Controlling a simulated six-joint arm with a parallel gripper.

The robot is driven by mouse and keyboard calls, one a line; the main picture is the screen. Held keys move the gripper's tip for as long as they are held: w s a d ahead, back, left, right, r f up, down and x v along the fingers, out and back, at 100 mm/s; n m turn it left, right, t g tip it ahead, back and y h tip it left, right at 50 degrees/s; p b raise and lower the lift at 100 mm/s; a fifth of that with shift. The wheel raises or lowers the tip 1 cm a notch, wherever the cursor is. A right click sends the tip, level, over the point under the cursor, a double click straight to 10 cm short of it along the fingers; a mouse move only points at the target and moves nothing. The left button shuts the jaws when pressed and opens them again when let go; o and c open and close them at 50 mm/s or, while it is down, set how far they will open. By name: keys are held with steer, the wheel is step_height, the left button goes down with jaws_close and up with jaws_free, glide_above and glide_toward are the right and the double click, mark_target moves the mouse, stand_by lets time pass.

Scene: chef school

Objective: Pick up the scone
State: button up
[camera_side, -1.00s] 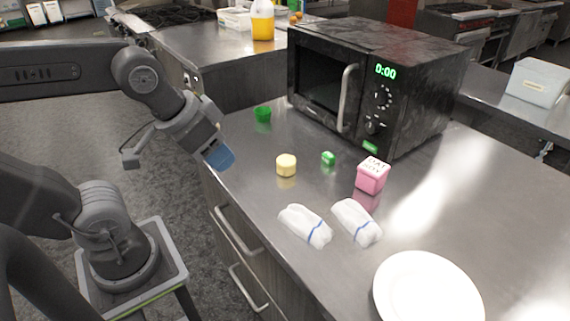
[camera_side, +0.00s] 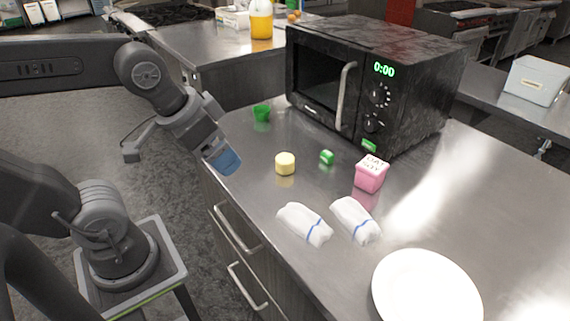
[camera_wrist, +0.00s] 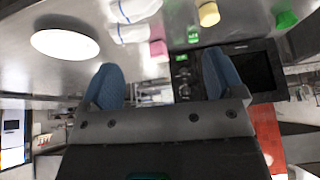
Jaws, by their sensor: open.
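The scone appears to be the small pale-yellow round piece (camera_side: 285,164) standing on the steel counter. It also shows at the top of the wrist view (camera_wrist: 209,14). My gripper (camera_side: 228,163) is at the counter's left edge, to the left of the yellow piece and apart from it. In the wrist view, its two blue fingertips (camera_wrist: 164,80) are spread wide with nothing held between them.
A green cup (camera_side: 262,113), a small green block (camera_side: 327,157) and a pink box (camera_side: 371,174) stand nearby. Two folded white cloths (camera_side: 305,224) and a white plate (camera_side: 426,290) lie in front. A black microwave (camera_side: 375,85) stands behind.

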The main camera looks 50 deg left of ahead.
steer(key=w+a+f+m+g+y, duration=0.2)
steer(key=w+a+m, duration=0.2)
steer(key=w+m, duration=0.75)
steer(key=m+g+y, duration=0.2)
steer(key=m, duration=0.8)
glide_toward(285, 157)
steer(key=x, duration=0.6)
steer(key=shift+a+r, duration=0.15)
steer(key=shift+a, duration=0.15)
steer(key=shift+d+x, duration=0.15)
steer(key=shift+x, duration=1.2)
steer(key=shift+d+x, duration=0.15)
steer(key=shift+x, duration=1.2)
steer(key=shift+n, duration=0.25)
steer(key=shift+c, duration=0.2)
steer(key=c, duration=1)
steer(key=shift+o, duration=0.2)
